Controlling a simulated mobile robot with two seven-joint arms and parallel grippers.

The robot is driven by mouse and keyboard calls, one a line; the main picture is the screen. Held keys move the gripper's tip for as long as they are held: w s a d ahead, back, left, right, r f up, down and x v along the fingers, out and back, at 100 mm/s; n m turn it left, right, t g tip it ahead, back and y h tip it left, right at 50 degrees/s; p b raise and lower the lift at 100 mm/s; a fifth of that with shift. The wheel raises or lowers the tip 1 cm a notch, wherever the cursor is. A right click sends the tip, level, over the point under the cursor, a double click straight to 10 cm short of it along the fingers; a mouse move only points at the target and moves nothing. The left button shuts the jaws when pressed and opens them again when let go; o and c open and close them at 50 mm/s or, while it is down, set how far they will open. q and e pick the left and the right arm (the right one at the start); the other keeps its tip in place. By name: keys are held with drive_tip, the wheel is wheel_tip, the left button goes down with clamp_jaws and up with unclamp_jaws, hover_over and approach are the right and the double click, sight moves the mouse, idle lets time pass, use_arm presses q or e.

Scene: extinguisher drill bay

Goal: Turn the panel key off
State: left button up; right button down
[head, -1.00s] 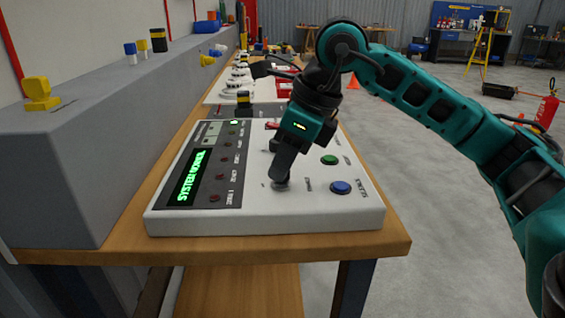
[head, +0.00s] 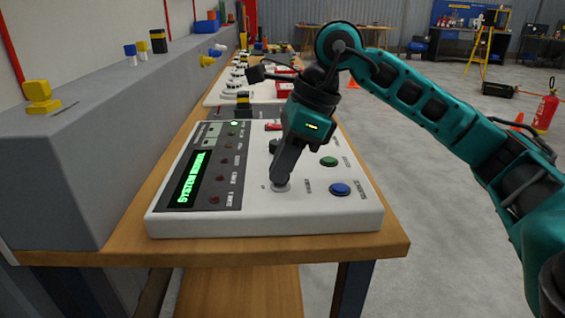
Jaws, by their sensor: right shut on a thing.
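The white control panel (head: 310,218) lies on the wooden bench, with a green-lit display (head: 190,180) at its left that reads "SYSTEM" and a second word. My right gripper (head: 281,180) reaches down onto the panel's front middle, its fingers shut at the round key switch (head: 281,187). The key itself is hidden between the fingers, so its angle cannot be told. A blue button (head: 340,189) and a green button (head: 329,161) sit to the right of the fingers. My left gripper is not in view.
A grey ledge (head: 100,140) runs along the left with a yellow fitting (head: 41,96) on it. White detectors and red items stand on the bench behind the panel. The floor (head: 450,220) to the right is open, with a red extinguisher (head: 546,110) farther off.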

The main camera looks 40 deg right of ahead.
drive_tip(key=c, duration=1.3)
unclamp_jaws()
drive_tip(key=p+v, duration=0.3)
drive_tip(key=v, duration=1)
drive_tip(key=shift+s+d, duration=0.1)
